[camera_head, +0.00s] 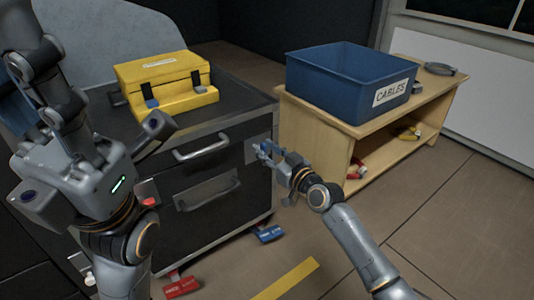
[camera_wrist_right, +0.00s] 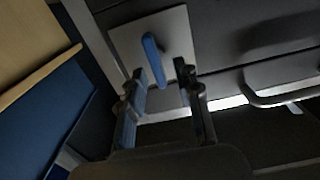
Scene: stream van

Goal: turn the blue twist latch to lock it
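The blue twist latch (camera_wrist_right: 154,60) is a narrow blue handle on a light square plate (camera_wrist_right: 178,28) in the right wrist view. In the head view the plate (camera_head: 251,153) is at the upper right corner of the dark cabinet's front, and my gripper partly covers the latch. My right gripper (camera_head: 268,151) is close in front of it. In the right wrist view its open fingers (camera_wrist_right: 160,72) lie on either side of the latch's lower end, with gaps visible; contact cannot be told. My left gripper (camera_head: 62,112) is raised at the left, its fingertips unclear.
The dark cabinet (camera_head: 225,188) has two front handles and a yellow case (camera_head: 165,75) on top. A wooden bench (camera_head: 330,128) with a blue cable bin (camera_head: 325,80) stands close to the right. Blue (camera_head: 269,235) and red (camera_head: 182,288) pedals sit at the cabinet's foot.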

